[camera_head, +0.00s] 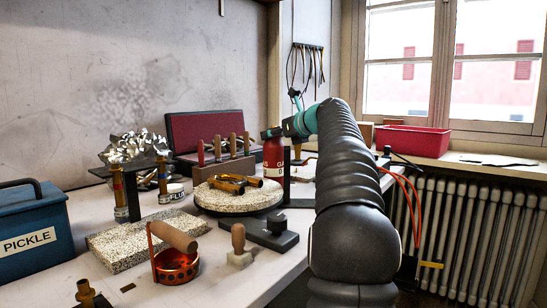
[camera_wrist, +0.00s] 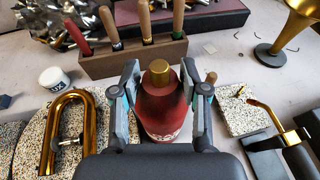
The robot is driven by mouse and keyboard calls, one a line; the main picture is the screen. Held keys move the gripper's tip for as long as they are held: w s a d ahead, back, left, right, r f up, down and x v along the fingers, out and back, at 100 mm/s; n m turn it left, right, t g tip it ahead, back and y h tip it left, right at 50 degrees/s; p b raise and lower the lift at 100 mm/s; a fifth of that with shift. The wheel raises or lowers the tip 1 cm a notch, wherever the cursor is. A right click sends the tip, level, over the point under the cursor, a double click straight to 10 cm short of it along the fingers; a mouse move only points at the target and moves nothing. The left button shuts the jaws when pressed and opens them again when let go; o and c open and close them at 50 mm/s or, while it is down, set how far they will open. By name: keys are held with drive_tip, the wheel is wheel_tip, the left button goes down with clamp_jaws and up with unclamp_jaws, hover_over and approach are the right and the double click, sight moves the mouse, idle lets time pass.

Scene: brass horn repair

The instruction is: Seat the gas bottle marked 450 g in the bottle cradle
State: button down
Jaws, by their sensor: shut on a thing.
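A red gas bottle (camera_head: 273,161) with a brass top stands upright in my gripper (camera_head: 285,132), behind the round speckled slab in the head view. Its label shows "GA" and a "0", partly cut off, so I cannot read the full weight. In the wrist view the bottle (camera_wrist: 162,108) sits between the two fingers of my gripper (camera_wrist: 160,84), which is shut on it. Its base is hidden, so I cannot tell whether it touches the table. I cannot pick out the bottle cradle for sure; a dark upright post (camera_head: 287,178) stands just right of the bottle.
A wooden block (camera_wrist: 133,59) with several handled tools stands behind the bottle. The round slab (camera_head: 238,202) carries brass tubes. A brass horn bell (camera_wrist: 290,25) is at the back right.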

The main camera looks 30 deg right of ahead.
drive_tip(key=shift+r, duration=0.1)
wheel_tip(320, 180, up, 7)
drive_tip(key=p, duration=0.4)
drive_tip(key=shift+r, duration=1.4)
drive_tip(key=shift+a, duration=0.15)
